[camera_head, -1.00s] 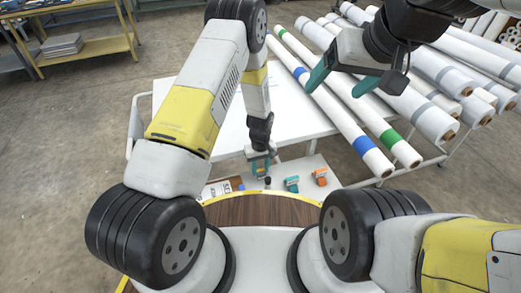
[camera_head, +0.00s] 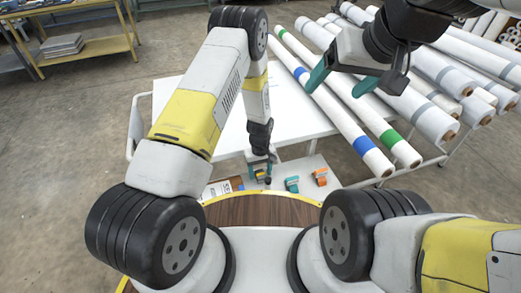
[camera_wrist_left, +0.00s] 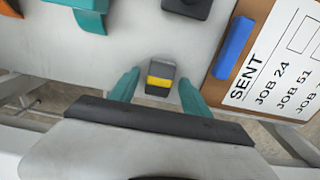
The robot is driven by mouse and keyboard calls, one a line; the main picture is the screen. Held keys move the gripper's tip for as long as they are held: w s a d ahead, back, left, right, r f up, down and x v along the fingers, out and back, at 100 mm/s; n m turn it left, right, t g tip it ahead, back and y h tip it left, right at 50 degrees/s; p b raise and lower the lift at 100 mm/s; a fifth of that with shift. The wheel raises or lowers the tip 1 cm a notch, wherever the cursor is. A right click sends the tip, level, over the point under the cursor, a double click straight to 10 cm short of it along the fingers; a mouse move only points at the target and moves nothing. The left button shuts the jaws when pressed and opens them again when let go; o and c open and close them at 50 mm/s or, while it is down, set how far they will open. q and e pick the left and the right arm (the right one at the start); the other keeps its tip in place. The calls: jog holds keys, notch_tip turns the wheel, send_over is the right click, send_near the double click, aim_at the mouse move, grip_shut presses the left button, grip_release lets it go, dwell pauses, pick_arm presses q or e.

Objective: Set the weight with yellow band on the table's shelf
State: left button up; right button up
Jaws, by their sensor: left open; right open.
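The weight with yellow band (camera_wrist_left: 160,79) is a small dark grey block with a yellow stripe. In the left wrist view it stands between the two teal fingers of my left gripper (camera_wrist_left: 159,92), with a gap on each side. The left gripper (camera_head: 262,166) is open and low over the table's shelf (camera_head: 307,166), the white lower surface at the front. The weight looks to be on the shelf, though contact at its base is hard to see. My right gripper (camera_head: 342,80) is open and empty, above the white rolls at the upper right.
A clipboard (camera_wrist_left: 285,60) marked SENT lies beside the weight. A teal tool (camera_head: 292,184) and an orange one (camera_head: 320,177) lie on the shelf to the right. A dark object (camera_wrist_left: 187,6) stands near the weight. The white tabletop (camera_head: 185,95) is above the shelf; rolls (camera_head: 345,130) lie at right.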

pick_arm(q)
notch_tip(320, 180, up, 12)
notch_tip(320, 180, up, 9)
send_over(260, 174)
jog(key=a, duration=0.2)
jog(key=s+a+r+m+t+h, duration=0.1)
jog(key=s+a+r+t+h, duration=0.15)
jog(key=r, duration=1.15)
jog(key=s+a+r+m+t, duration=0.1)
jog(key=s+a+r, duration=0.3)
jog(key=s+r, duration=0.4)
jog(key=s+a+r+m+t, duration=0.2)
jog(key=s+a+r, duration=0.3)
jog(key=s+r, duration=0.4)
jog(key=shift+s+t, duration=0.35)
jog(key=shift+s, duration=0.4)
